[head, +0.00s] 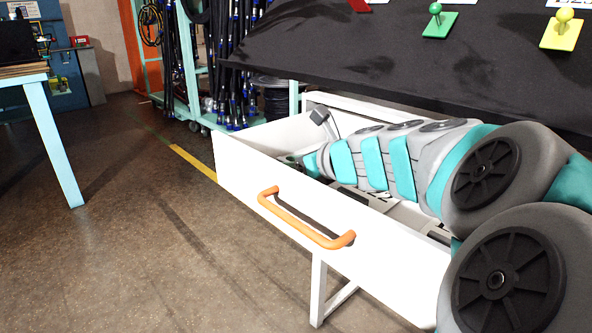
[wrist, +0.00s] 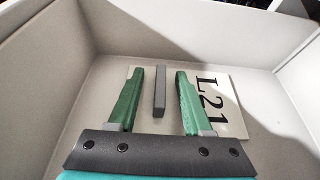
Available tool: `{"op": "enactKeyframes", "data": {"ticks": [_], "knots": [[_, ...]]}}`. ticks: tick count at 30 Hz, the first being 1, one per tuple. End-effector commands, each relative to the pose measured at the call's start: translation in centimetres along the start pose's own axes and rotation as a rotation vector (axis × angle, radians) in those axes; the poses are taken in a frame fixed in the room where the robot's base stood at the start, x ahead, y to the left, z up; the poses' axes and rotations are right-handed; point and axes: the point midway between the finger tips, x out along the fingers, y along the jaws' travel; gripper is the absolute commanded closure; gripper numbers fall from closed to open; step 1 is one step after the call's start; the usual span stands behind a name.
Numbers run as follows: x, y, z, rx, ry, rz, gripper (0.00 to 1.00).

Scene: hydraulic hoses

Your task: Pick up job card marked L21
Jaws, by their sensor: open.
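The job card (wrist: 222,88), a pale flat plate marked L21, lies on the floor of an open white drawer (head: 245,168) in the wrist view. A grey upright bar (wrist: 160,92) stands out from the card. My gripper (wrist: 160,74) is open, with one green finger on each side of the bar and gaps between. The gripper is empty. In the head view my arm reaches down into the drawer; the card cannot be made out there.
The drawer walls (wrist: 60,55) stand close around my gripper. An orange handle (head: 305,222) is on the drawer front. A black tabletop (head: 400,65) with coloured knobbed cards (head: 440,22) overhangs the drawer. Floor at left is clear up to a bench (head: 50,140).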

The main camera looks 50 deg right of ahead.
Motion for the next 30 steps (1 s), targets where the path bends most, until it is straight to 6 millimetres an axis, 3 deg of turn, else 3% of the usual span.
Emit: {"op": "enactKeyframes", "data": {"ticks": [3,16,30], "knots": [[-0.03,-0.01,0.02,0.000,0.000,0.000,0.51],[-0.04,-0.02,0.02,0.000,0.000,0.000,0.99],[-0.04,-0.02,0.02,0.000,0.000,0.000,1.00]]}}
